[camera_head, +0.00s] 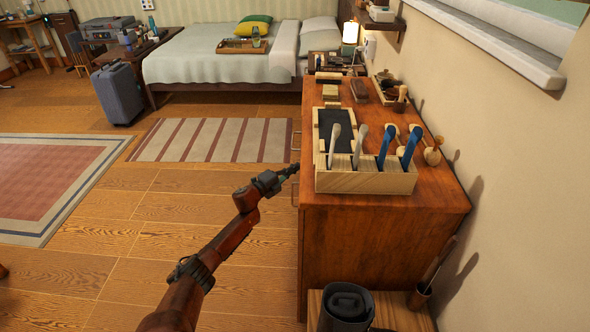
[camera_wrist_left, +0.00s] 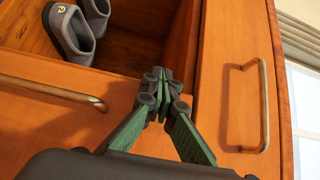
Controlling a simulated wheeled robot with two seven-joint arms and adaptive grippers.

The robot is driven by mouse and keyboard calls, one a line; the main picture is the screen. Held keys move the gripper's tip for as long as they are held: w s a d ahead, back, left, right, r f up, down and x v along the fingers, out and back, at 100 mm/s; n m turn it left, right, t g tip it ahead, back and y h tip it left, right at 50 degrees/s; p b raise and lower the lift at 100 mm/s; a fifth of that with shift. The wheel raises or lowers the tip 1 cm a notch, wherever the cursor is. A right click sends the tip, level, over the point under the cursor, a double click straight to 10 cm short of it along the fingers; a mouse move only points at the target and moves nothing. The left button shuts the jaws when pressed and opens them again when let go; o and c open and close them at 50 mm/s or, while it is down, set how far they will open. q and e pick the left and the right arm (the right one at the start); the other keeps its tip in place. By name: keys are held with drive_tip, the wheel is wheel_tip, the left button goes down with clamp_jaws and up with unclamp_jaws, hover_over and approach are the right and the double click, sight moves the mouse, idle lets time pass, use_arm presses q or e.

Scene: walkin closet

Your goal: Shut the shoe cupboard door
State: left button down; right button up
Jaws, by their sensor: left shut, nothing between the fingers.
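The shoe cupboard is the orange-brown wooden cabinet (camera_head: 345,245) along the right wall in the head view. In the left wrist view its compartment (camera_wrist_left: 125,48) is partly open, with grey shoes (camera_wrist_left: 72,32) inside. The door (camera_wrist_left: 50,118), an orange panel with a bar handle (camera_wrist_left: 52,90), stands at the lower left of the opening. My left gripper (camera_wrist_left: 162,78) is shut and empty, its fingertips over the door's edge beside the opening; I cannot tell if they touch. In the head view the left gripper (camera_head: 290,172) is at the cabinet's front. My right gripper is not in view.
Another closed panel with a handle (camera_wrist_left: 262,105) is at the right in the wrist view. A wooden organiser (camera_head: 365,182) with brushes stands on the cabinet top. A dark bin (camera_head: 345,308) is below at its near end.

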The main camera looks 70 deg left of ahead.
use_arm(q)
drive_tip(key=s+a+p, duration=0.1)
drive_tip(key=s+a, duration=0.5)
drive_tip(key=s, duration=0.6)
drive_tip(key=shift+s+a+p, duration=0.15)
drive_tip(key=shift+s+p, duration=0.1)
drive_tip(key=shift+p, duration=0.15)
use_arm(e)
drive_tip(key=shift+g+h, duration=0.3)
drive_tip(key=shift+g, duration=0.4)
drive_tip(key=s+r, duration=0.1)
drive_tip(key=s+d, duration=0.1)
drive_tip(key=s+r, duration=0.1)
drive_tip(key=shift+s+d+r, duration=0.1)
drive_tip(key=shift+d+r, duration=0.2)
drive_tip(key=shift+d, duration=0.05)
